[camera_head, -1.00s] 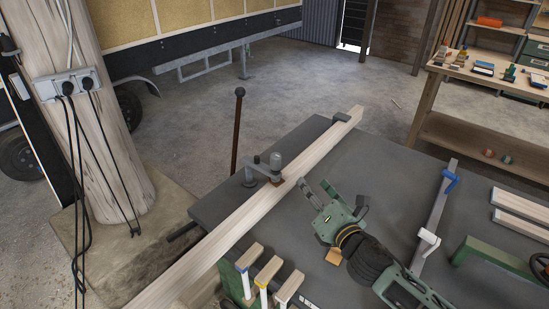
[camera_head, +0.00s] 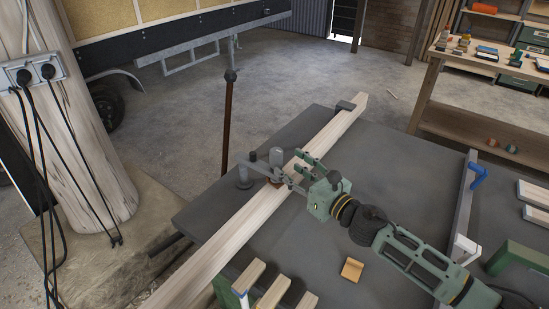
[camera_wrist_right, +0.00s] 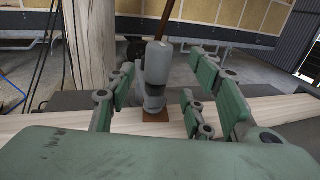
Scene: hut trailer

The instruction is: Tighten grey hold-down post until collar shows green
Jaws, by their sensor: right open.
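The grey hold-down (camera_head: 246,174) stands on the dark bench beside a long pale beam. Its arm reaches over the beam to a rounded grey cylinder (camera_head: 276,157), which sits above a small brown pad (camera_wrist_right: 156,115) on the wood. My right gripper (camera_head: 292,172) is open at that cylinder, with its fingers over the beam. In the right wrist view, the grey cylinder (camera_wrist_right: 157,64) stands upright between the spread fingers, with gaps at both sides. I see no green on it; the collar cannot be made out clearly. My left gripper is out of view.
The pale beam (camera_head: 225,225) runs diagonally across the bench (camera_head: 395,160). A brown rod (camera_head: 227,115) stands behind the hold-down. A small orange-tan block (camera_head: 352,269) lies near my right arm. Wooden-topped clamps (camera_head: 272,292) stand at the front edge; a blue-handled bar clamp (camera_head: 466,195) lies right.

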